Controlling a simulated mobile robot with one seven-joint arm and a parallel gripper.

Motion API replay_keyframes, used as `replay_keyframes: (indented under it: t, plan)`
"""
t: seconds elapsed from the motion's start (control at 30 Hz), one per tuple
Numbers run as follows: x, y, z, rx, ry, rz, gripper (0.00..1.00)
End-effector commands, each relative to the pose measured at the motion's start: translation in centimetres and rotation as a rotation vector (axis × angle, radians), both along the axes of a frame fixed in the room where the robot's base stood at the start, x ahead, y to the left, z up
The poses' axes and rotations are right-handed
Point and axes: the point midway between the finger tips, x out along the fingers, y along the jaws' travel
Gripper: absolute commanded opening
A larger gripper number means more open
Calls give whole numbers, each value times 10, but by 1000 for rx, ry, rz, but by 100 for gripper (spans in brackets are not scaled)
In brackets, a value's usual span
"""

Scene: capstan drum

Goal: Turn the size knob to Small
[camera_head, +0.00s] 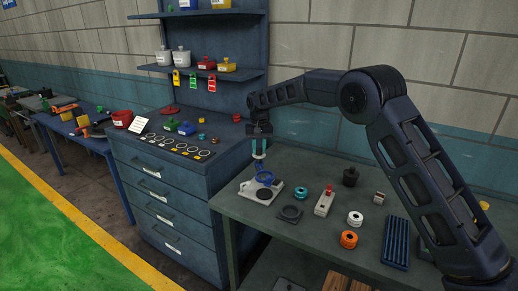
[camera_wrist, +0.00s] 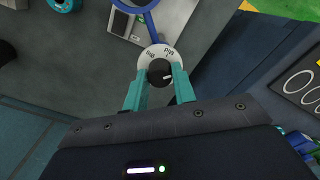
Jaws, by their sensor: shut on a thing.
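The size knob (camera_wrist: 159,68) is a dark round knob over a white dial (camera_wrist: 148,56) with small dark lettering, seen in the wrist view. Two words show on the dial's far side; they appear to read Big and Mid. A short white mark on the knob points to the right in that view. The dial's near side is hidden by the knob and fingers. My gripper (camera_wrist: 160,77) has its teal fingers shut on the knob, one on each side. In the head view my gripper (camera_head: 259,152) points down above the pale device (camera_head: 249,192) with a blue ring (camera_head: 265,177).
On the bench, a dark square holder (camera_head: 290,213), a teal ring (camera_head: 301,192) and a pale block with a red top (camera_head: 324,203) lie to the right of the device. The blue drawer cabinet (camera_head: 170,190) stands close on the left.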

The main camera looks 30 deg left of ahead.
Motion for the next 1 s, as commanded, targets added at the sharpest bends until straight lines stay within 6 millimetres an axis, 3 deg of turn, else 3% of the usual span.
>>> replay_keyframes:
  t: [0.37, 0.9, 0.93, 1.0]
  plan:
    - [0, 0, 1, 0, 0, -153, 4]
    - [0, 0, 1, 0, 0, -174, 4]
    - [0, 0, 1, 0, 0, -174, 32]
    - [0, 0, 0, 0, 0, -173, 46]
